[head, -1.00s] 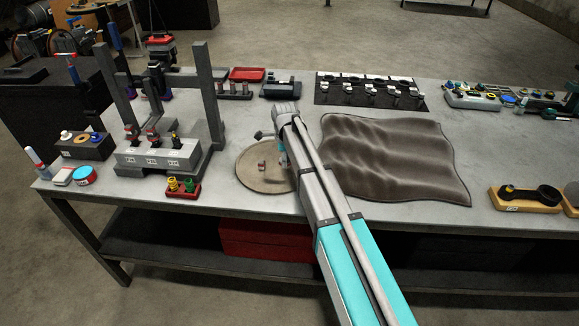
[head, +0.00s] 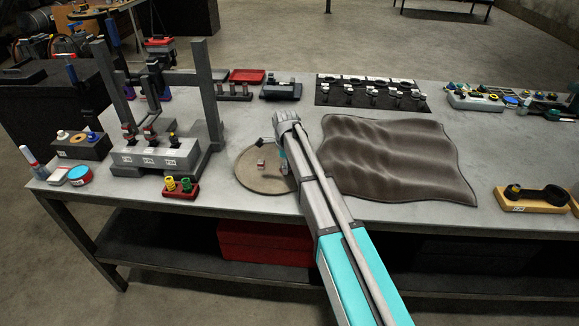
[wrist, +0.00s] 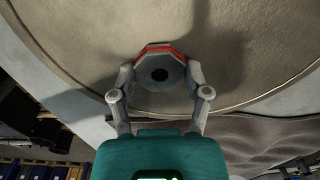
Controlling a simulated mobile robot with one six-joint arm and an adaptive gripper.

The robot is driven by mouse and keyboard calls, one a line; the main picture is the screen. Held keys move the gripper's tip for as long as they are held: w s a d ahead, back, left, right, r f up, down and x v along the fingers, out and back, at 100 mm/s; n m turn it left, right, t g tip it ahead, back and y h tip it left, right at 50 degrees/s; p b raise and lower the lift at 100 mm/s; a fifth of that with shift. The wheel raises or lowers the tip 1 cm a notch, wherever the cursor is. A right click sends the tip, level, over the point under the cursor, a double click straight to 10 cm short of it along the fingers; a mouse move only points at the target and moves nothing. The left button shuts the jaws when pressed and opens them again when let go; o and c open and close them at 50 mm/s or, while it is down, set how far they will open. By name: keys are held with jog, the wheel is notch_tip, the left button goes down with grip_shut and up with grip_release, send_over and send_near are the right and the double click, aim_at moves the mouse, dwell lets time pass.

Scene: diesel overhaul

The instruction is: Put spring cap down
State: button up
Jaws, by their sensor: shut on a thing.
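The spring cap (wrist: 147,62) is a grey, eight-sided piece with a red band and a dark round hole in its middle. It shows in the wrist view. My gripper (wrist: 160,77) is shut on it, one finger on each side. Behind the cap is the tan round disc (wrist: 70,30), which lies on the bench in the head view (head: 254,183). I cannot tell whether the cap touches the disc. In the head view my arm hides most of my gripper (head: 283,163), low over the disc's right part.
A small pinkish block shape (head: 261,164) shows at the disc's middle. A wrinkled brown cloth (head: 392,158) lies right of my arm. A grey fixture with uprights (head: 205,95) stands left, with a red spring holder (head: 181,191) in front. The disc's left part is clear.

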jog(key=shift+f, duration=0.2)
jog(key=o, duration=1.1)
jog(key=shift+r, duration=0.1)
jog(key=shift+o, duration=0.2)
jog(key=shift+r, duration=0.15)
notch_tip(320, 180, up, 12)
jog(key=p, duration=1.2)
